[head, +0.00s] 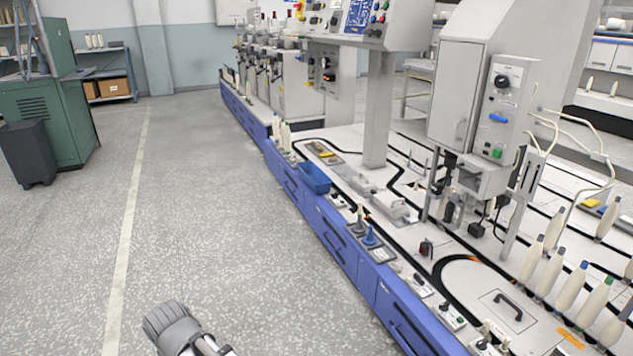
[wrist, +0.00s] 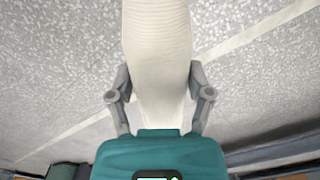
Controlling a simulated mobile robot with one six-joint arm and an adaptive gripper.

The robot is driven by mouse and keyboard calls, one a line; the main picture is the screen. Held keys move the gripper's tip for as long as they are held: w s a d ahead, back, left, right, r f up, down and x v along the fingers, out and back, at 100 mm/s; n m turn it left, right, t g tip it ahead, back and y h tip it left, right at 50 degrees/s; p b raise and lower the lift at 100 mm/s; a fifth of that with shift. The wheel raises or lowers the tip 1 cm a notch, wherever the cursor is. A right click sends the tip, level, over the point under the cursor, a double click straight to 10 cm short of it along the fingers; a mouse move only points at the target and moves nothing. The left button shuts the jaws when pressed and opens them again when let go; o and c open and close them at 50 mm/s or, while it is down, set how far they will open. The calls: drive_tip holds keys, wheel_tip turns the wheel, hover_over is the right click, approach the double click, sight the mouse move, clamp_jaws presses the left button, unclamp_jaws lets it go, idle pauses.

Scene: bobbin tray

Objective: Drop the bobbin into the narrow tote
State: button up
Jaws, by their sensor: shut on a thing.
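The bobbin (wrist: 157,35) is cream-coloured and wound with yarn. It fills the upper middle of the wrist view, its top cut off by the frame edge. My gripper (wrist: 160,78) is shut on it, with one grey finger on each side. The bobbin is held above the grey speckled floor. In the head view, a small blue open bin (head: 314,178) sits on the near edge of the long machine. A dark, tall bin (head: 27,153) stands on the floor at the left. I cannot tell whether either is the narrow tote.
The long machine bench (head: 350,245) with blue drawers runs along the right. Several other bobbins (head: 553,272) stand upright on it at the lower right. A green cabinet (head: 50,120) and a shelf with cardboard boxes (head: 112,87) are at the left. The floor between is clear.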

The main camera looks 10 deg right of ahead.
idle(0.3)
drive_tip(key=r+p, duration=0.7)
drive_tip(key=shift+s+r+p, duration=0.2)
drive_tip(key=shift+r+p, duration=0.1)
drive_tip(key=shift+s+a, duration=0.1)
idle(0.4)
